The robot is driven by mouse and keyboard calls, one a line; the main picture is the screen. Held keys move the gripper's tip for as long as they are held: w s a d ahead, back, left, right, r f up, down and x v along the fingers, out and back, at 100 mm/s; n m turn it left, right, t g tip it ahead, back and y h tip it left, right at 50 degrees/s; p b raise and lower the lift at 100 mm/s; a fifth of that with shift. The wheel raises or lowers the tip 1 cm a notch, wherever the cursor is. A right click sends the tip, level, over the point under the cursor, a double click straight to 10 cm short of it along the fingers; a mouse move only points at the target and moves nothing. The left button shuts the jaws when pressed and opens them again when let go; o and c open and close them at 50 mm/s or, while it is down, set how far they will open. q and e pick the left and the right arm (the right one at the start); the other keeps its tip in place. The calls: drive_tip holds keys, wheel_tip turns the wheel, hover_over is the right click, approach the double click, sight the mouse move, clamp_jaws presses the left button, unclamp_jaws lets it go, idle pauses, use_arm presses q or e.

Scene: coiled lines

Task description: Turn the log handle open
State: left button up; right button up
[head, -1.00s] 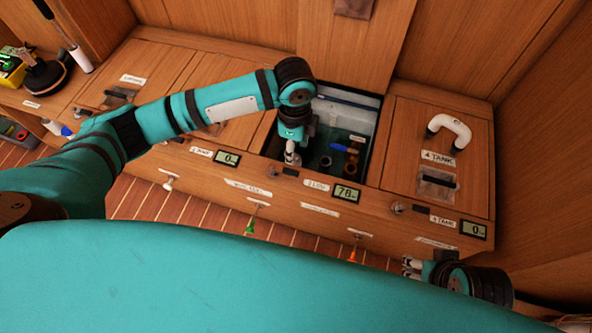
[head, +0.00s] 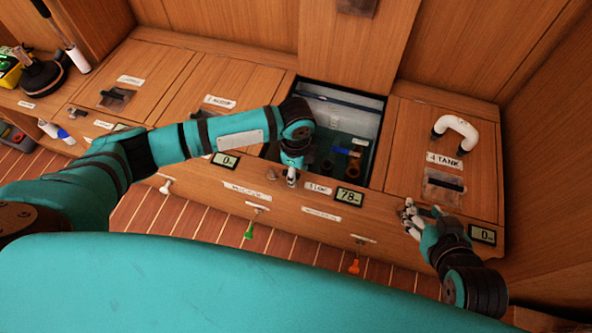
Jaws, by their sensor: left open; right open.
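The log handle sits on the front panel left of a small label (head: 318,188) that seems to read LOG. Only its metal knob end (head: 271,174) shows; my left gripper hides the dark bar. My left gripper (head: 291,183) is open and points down over the handle; I cannot tell whether it touches. My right gripper (head: 409,217) is open at the front panel below the right lid, near the tank handle, which it mostly covers.
An open compartment (head: 350,120) with pipes lies behind my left gripper. A display (head: 348,197) reads 78. The right lid carries a white hose loop (head: 455,132).

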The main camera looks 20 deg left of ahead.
use_arm(q)
clamp_jaws()
idle(0.4)
